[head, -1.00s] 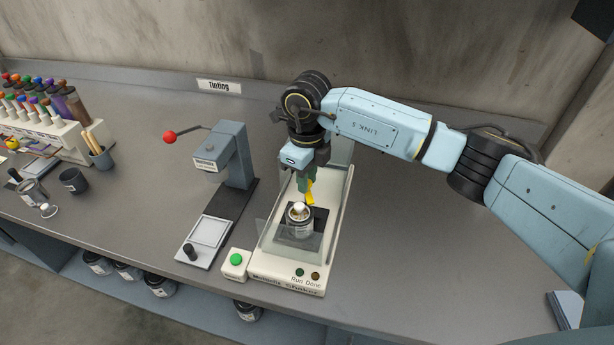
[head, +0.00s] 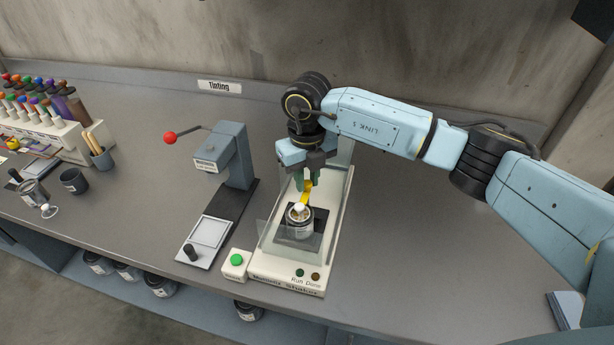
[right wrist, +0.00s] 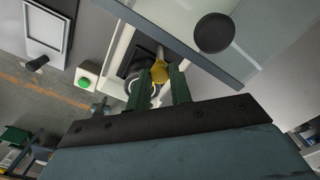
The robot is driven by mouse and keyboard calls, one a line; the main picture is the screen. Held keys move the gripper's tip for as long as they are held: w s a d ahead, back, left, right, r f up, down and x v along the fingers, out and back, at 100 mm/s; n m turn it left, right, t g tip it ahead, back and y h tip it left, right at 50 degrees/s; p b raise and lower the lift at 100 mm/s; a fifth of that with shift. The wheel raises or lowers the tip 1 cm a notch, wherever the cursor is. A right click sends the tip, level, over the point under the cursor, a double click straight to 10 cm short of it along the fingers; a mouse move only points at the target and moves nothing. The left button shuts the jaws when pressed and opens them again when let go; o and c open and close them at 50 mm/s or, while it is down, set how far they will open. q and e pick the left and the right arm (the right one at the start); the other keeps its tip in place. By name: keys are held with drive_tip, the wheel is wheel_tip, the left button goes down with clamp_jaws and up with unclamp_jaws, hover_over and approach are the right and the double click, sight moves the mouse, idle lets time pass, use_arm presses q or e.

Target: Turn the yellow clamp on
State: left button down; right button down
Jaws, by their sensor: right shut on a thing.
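The yellow clamp (head: 306,192) stands on the shaker over a small can (head: 299,217) with a pale lid. My right gripper (head: 305,184) comes down on the clamp from above and is shut on it. In the right wrist view the yellow clamp (right wrist: 159,68) shows between the green fingers of my right gripper (right wrist: 164,78). The can is partly hidden behind the fingers there. The white shaker (head: 290,272) has a clear guard and two lamps marked Run and Done, both dark. My left gripper is not in view.
A green button box (head: 236,262) sits at the shaker's left front corner. A grey press with a red-knobbed lever (head: 170,137) stands left of it. Bottles, cups and brushes fill the bench's left end. The bench right of the shaker is clear.

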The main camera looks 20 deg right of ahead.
sight(307, 182)
drive_tip(key=c, duration=1.3)
unclamp_jaws()
drive_tip(key=shift+o, duration=0.2)
wheel_tip(307, 182, up, 14)
drive_tip(key=shift+f+b, duration=0.25)
drive_tip(key=shift+b, duration=0.1)
